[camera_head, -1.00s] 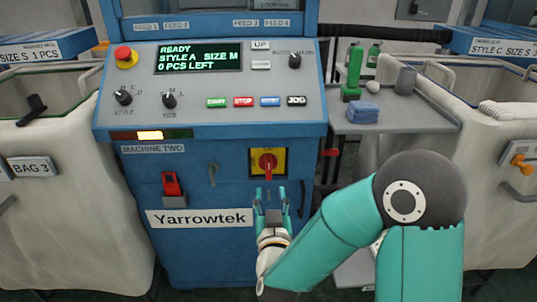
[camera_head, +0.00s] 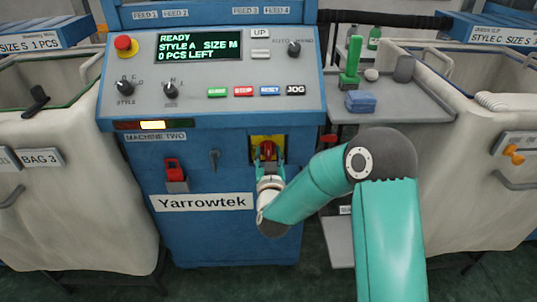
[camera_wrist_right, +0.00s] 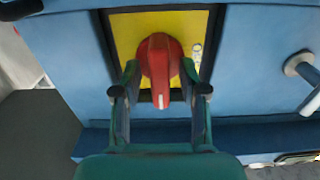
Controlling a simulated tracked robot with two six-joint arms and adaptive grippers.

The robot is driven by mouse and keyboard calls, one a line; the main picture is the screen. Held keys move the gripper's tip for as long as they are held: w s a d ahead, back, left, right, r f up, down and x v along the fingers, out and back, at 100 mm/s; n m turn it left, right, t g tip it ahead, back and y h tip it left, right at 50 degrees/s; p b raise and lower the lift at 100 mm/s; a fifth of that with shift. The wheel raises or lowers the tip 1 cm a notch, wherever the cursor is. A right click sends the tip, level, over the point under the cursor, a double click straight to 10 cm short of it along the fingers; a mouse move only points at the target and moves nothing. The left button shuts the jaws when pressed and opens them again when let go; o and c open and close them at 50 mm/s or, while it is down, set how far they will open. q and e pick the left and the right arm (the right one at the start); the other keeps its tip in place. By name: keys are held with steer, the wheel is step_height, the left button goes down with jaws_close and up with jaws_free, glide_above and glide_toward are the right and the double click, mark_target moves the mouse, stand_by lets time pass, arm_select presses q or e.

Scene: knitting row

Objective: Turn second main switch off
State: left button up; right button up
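The main switch (camera_head: 268,150) is a red rotary handle on a yellow plate (camera_head: 257,141) on the blue front of the machine labelled MACHINE TWO. In the right wrist view the red handle (camera_wrist_right: 160,62) points up and down the picture, with a white mark at its lower end. My right gripper (camera_head: 268,165) is at the switch. In the wrist view its two fingers (camera_wrist_right: 160,88) are apart, one on each side of the handle's lower part, with gaps visible. Contact deeper in cannot be told. My left gripper is not in view.
Fabric bins flank the machine.

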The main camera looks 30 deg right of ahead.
jaws_close()
